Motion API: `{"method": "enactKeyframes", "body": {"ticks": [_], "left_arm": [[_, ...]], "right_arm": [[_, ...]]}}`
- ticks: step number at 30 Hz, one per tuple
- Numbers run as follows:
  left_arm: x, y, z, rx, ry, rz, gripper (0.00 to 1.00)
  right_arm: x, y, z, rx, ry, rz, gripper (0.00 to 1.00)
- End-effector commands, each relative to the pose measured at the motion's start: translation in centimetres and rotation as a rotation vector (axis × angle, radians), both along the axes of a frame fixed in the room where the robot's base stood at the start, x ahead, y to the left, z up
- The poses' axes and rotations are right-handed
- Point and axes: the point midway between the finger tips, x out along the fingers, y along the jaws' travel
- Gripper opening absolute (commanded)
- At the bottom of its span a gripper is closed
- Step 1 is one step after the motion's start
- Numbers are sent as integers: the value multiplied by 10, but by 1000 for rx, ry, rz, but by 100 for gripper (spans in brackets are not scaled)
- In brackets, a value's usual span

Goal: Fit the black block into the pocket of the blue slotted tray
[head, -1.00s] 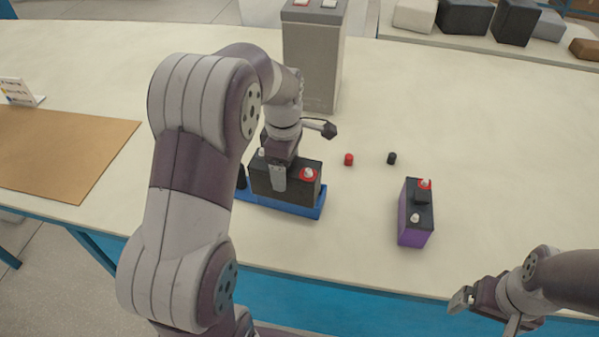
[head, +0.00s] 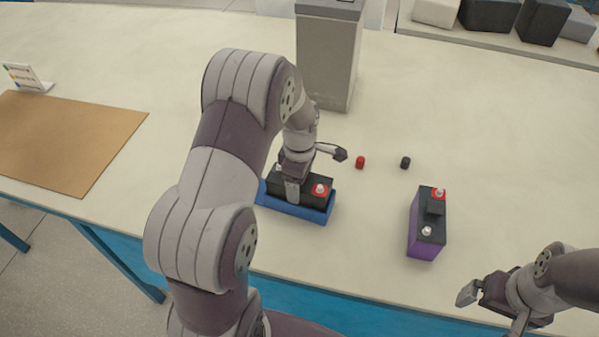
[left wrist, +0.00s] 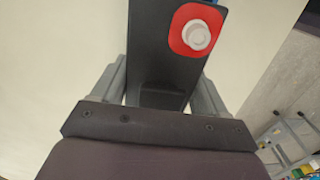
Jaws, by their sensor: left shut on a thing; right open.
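The black block (head: 313,196) has a red-ringed terminal on top and sits low within the blue slotted tray (head: 296,208), whose front wall shows below it. Whether it rests fully on the pocket floor cannot be seen. My left gripper (head: 292,184) is shut on the block from above, near its middle. In the left wrist view the block (left wrist: 160,60) stands between the two fingers (left wrist: 160,88), with its red terminal patch ahead. My right gripper (head: 495,306) is open and empty off the table's front edge.
A purple battery with a black top (head: 427,225) stands to the right. A red cap (head: 360,162) and a black cap (head: 405,162) lie behind. A grey bin (head: 328,60) stands at the back, and a brown mat (head: 65,140) lies left.

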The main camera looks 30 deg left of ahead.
Motion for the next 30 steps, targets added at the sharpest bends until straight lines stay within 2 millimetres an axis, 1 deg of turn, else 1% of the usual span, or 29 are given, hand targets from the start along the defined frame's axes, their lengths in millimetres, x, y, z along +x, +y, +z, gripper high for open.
{"method": "enactKeyframes", "body": {"ticks": [5,9,10,11,12,20,23,26,30], "left_arm": [[2,0,2,1,-5,0,0],[1,0,-1,1,-4,0,0],[0,0,-3,0,1,0,77],[0,0,-2,0,1,0,87],[0,0,-2,0,1,0,99],[0,0,-1,0,1,0,99],[1,0,7,0,-1,0,99],[1,0,28,1,-4,0,99],[1,0,68,1,-5,0,99]], "right_arm": [[0,0,0,0,0,0,99],[0,0,-1,0,0,0,99],[0,0,-1,0,0,0,99],[0,0,-1,0,0,0,99],[0,0,-1,0,0,0,99],[0,0,-1,0,0,0,99],[0,0,1,0,0,0,99],[0,0,1,0,0,0,99],[0,0,2,0,0,0,99]]}}
